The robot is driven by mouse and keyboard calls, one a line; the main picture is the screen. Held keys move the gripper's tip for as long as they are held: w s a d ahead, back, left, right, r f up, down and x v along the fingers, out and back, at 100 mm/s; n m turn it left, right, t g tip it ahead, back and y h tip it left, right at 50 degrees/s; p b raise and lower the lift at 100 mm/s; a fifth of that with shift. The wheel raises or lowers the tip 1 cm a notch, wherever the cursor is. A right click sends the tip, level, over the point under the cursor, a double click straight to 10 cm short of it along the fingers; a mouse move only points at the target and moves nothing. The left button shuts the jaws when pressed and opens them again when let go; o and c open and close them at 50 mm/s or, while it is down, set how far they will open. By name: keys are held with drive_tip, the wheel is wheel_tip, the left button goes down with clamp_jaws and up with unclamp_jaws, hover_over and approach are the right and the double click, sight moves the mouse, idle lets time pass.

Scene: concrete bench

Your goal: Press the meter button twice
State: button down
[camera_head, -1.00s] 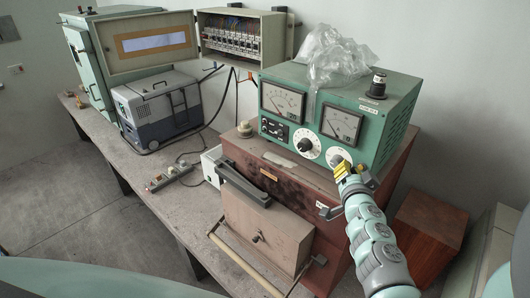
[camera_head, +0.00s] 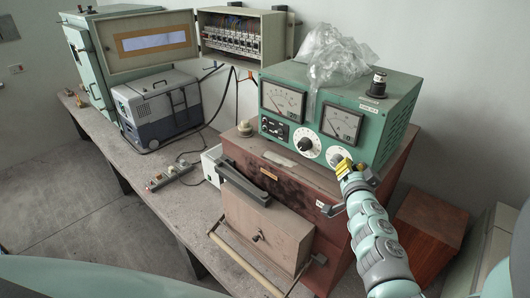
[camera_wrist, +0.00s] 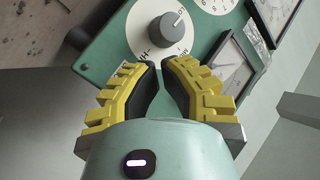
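The meter is a green box (camera_head: 310,113) with two square dial gauges (camera_head: 283,101), two white round dials with knobs (camera_head: 306,142), and a small black switch panel (camera_head: 274,128). My gripper (camera_head: 343,166) is at the lower right of its front face, partly covering the right dial. In the wrist view, my yellow fingers (camera_wrist: 160,67) have their tips close together with nothing held between them. Just beyond them is a white dial with a grey knob (camera_wrist: 171,27). I cannot make out a distinct button; contact with the panel is unclear.
Clear plastic wrap (camera_head: 335,57) and a black knob (camera_head: 377,84) are on top of the meter. The meter stands on a brown chest (camera_head: 330,225). A cooler box (camera_head: 157,107), a power strip (camera_head: 168,178) and an open fuse box (camera_head: 242,37) are to the left.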

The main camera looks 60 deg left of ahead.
drive_tip(key=shift+w, duration=0.45)
idle(0.5)
drive_tip(key=shift+s, duration=0.15)
drive_tip(key=shift+s+d, duration=0.15)
drive_tip(key=shift+s, duration=0.55)
drive_tip(key=s, duration=0.2)
drive_tip(key=s+d, duration=0.1)
drive_tip(key=s, duration=0.2)
idle(0.5)
idle(0.6)
